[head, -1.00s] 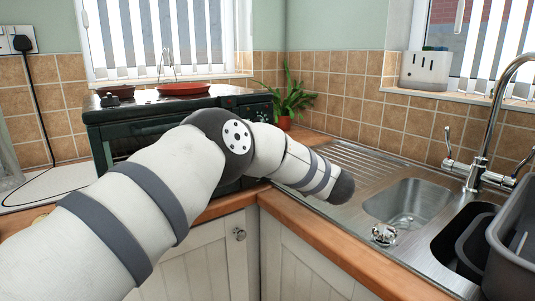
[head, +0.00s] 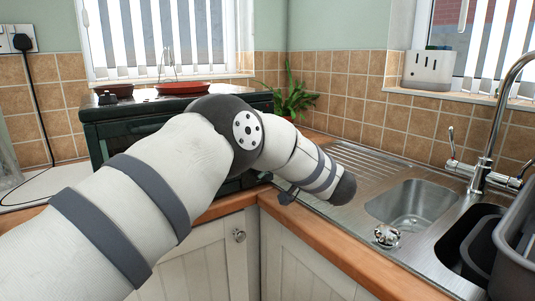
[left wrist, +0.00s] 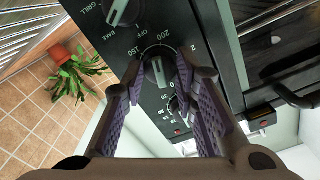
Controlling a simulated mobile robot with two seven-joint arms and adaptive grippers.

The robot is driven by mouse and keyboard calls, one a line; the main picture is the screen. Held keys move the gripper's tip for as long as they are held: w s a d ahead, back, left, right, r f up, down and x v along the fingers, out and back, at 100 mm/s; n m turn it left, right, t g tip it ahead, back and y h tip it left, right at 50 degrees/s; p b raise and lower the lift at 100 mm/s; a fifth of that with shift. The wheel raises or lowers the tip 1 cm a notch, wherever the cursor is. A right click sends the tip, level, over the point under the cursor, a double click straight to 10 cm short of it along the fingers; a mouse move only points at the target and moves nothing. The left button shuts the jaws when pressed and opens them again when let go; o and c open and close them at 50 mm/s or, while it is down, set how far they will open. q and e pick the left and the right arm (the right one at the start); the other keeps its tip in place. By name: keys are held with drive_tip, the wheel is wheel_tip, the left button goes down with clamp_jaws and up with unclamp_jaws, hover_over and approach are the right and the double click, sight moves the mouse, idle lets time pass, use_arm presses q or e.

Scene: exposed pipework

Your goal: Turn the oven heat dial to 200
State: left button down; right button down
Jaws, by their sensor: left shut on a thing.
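The oven (head: 105,140) is a dark green countertop unit left of the corner in the head view; my left arm hides much of its front. In the left wrist view, the heat dial (left wrist: 158,72) has a pale grey grip bar, with 150 and 200 printed around it. My left gripper (left wrist: 160,76) is shut on this dial, one purple-padded finger on each side. The bar stands nearly upright in the picture, roughly toward the 200 mark; its exact setting is hard to tell. My right gripper is not in view.
A mode dial (left wrist: 120,12) marked GRILL, BAKE and OFF and another numbered dial (left wrist: 178,105) flank the heat dial. The sink (head: 405,203) and tap (head: 488,150) are at right.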

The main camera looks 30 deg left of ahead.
use_arm(q)
drive_tip(key=shift+m, duration=1.2)
drive_tip(key=c, duration=1.3)
unclamp_jaws()
drive_tip(key=v, duration=1.2)
